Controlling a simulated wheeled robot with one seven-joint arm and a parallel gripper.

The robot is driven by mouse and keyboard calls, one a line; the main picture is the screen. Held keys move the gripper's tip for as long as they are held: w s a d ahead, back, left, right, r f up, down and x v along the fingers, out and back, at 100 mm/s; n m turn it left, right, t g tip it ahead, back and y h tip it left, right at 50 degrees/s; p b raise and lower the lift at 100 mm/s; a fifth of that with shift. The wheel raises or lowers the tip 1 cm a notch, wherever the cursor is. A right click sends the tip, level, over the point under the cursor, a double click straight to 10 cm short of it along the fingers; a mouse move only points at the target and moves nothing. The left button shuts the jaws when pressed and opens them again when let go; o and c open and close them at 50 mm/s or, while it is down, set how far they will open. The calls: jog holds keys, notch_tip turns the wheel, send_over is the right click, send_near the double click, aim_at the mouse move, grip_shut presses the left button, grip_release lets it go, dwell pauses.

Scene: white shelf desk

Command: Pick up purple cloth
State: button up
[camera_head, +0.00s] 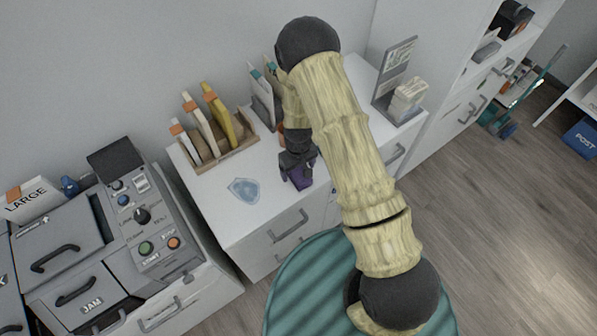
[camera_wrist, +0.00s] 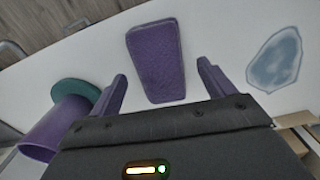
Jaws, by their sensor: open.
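The purple cloth (camera_wrist: 155,58) is a folded, textured rectangle lying flat on the white desk in the wrist view. My gripper (camera_wrist: 162,70) is open, with its two purple fingers apart. The cloth shows ahead of and between the fingertips, and nothing is held. In the head view my gripper (camera_head: 298,182) points down over the desk's front part; the cloth cannot be told apart there from the purple fingers and seems hidden by the arm.
A purple cup-like object with a green top (camera_wrist: 60,125) is left of my gripper. A blue-grey shield-shaped patch (camera_head: 244,190) lies right of the cloth in the wrist view. A wooden rack (camera_head: 222,152) and a grey sign stand (camera_head: 394,70) are on the white desk (camera_head: 215,205).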

aim_at(298, 171)
jog(key=shift+f, duration=0.2)
dwell(0.4)
jog(key=c, duration=1.1)
jog(key=shift+r, duration=0.15)
notch_tip(298, 171, up, 10)
jog(key=shift+f+b, duration=0.1)
jog(key=shift+b, duration=0.7)
